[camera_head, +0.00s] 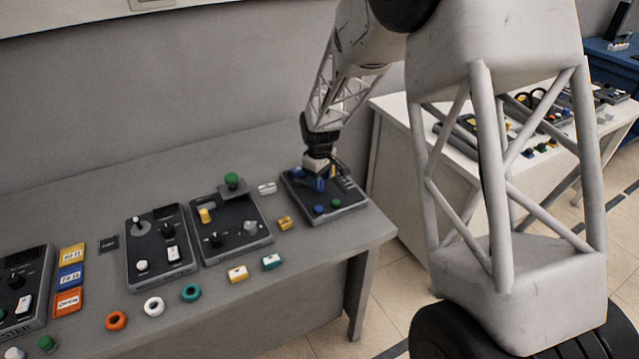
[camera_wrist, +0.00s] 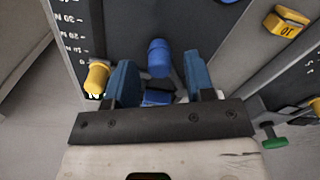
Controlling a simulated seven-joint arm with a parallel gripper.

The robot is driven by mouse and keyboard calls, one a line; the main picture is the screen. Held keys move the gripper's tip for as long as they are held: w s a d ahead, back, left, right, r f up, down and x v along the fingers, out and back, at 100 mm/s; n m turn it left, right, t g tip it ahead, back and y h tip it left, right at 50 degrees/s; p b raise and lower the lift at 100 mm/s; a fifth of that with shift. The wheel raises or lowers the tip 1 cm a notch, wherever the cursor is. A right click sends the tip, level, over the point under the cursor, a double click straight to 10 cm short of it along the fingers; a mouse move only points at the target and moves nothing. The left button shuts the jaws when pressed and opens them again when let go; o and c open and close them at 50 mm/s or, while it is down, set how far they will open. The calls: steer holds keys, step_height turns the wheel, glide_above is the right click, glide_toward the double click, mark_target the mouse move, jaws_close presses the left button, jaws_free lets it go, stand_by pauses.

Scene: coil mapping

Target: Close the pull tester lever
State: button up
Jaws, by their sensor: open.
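The pull tester (camera_head: 345,205) is the dark panel at the right end of the grey bench, with a blue and a green button near its front. In the wrist view its dark panel (camera_wrist: 130,25) carries a white scale marked in N and a yellow knob (camera_wrist: 97,76) at the left. A blue cylindrical handle (camera_wrist: 159,56), apparently the lever, stands between my two blue fingers. My gripper (camera_head: 319,181) is over the tester, fingers pointing down. In the wrist view my gripper (camera_wrist: 158,75) is open, with a visible gap on each side of the handle. The lever's base is partly hidden.
A panel with a green-topped knob (camera_head: 231,181) stands left of the tester. A yellow block (camera_head: 285,223) and a white block (camera_head: 267,188) lie between them. Further left are another panel (camera_head: 160,245) and several coloured rings and blocks. A white table (camera_head: 400,120) stands behind at right.

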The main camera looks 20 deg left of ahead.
steer(key=shift+f, duration=1)
jaws_close()
